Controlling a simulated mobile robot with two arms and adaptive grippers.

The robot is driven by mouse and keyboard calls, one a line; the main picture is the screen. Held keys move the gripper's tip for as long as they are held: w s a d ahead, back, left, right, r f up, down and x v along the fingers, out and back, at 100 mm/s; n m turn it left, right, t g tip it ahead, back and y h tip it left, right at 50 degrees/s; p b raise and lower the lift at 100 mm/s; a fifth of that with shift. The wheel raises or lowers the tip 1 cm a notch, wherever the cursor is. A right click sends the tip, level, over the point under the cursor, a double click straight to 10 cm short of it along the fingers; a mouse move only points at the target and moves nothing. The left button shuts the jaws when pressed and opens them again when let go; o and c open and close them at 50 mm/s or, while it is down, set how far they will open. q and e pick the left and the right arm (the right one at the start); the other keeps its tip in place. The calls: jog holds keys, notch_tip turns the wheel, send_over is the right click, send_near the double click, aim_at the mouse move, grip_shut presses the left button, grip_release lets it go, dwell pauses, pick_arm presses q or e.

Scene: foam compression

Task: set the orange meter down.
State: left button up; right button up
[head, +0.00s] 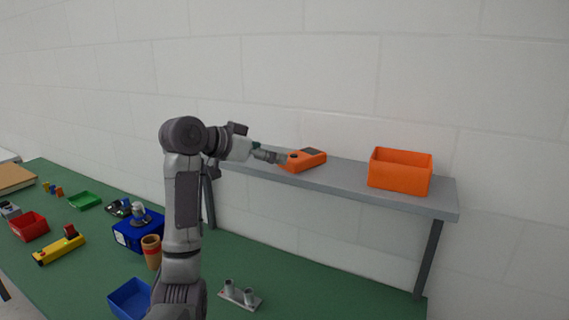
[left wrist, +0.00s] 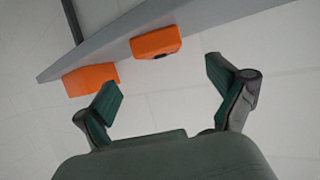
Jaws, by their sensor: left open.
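The orange meter (head: 305,160) lies on the grey raised shelf (head: 350,183), left of the shelf's middle. Its dark screen faces up. My left gripper (head: 268,154) is just left of the meter in the head view, at about shelf height. In the left wrist view the meter (left wrist: 156,42) rests on the shelf (left wrist: 100,50), beyond the spread fingertips of my left gripper (left wrist: 162,85). The gripper is open with nothing between its fingers. My right gripper is not in view.
An orange bin (head: 400,172) stands on the shelf's right part, with bare shelf between it and the meter. On the green table (head: 330,290) below are a blue box (head: 138,233), a red bin (head: 30,226), a green tray (head: 85,201) and a metal fixture (head: 240,297).

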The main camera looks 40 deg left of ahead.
pick_arm(q)
jog(key=v, duration=0.3)
jog(key=shift+s+r+b, duration=0.2)
jog(key=shift+s+b, duration=0.1)
jog(key=shift+b, duration=0.05)
dwell(0.3)
